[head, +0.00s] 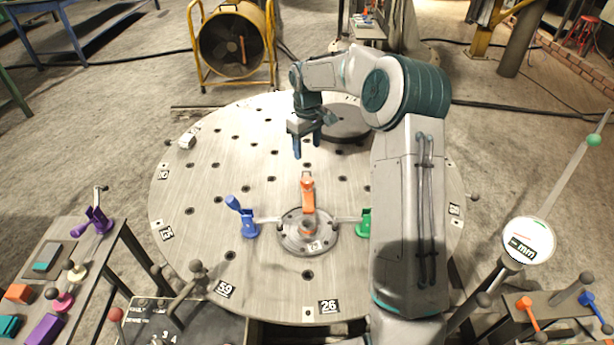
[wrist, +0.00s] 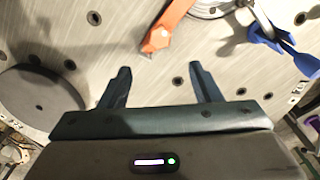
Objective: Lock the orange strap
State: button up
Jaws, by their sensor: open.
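The orange strap (head: 308,195) stands at the back edge of a round metal fixture (head: 291,238) in the middle of the round table. It also shows in the wrist view as an orange lever (wrist: 165,28) at the top, just beyond my fingertips. My gripper (head: 306,149) hangs above the table behind the strap, its fingers pointing down. In the wrist view my gripper (wrist: 160,68) has its two fingers well apart with nothing between them. It is not touching the strap.
A blue clamp (head: 248,226) stands left of the fixture and a green clamp (head: 364,223) right of it, partly hidden by my arm. A dark disc (head: 346,126) lies behind on the table (head: 190,215). Side tables with coloured parts stand left and right.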

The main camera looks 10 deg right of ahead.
aim_at(307, 180)
notch_tip(307, 180, down, 13)
jog(key=shift+r+p, duration=0.2)
jog(key=shift+p, duration=0.35)
jog(key=c, duration=1)
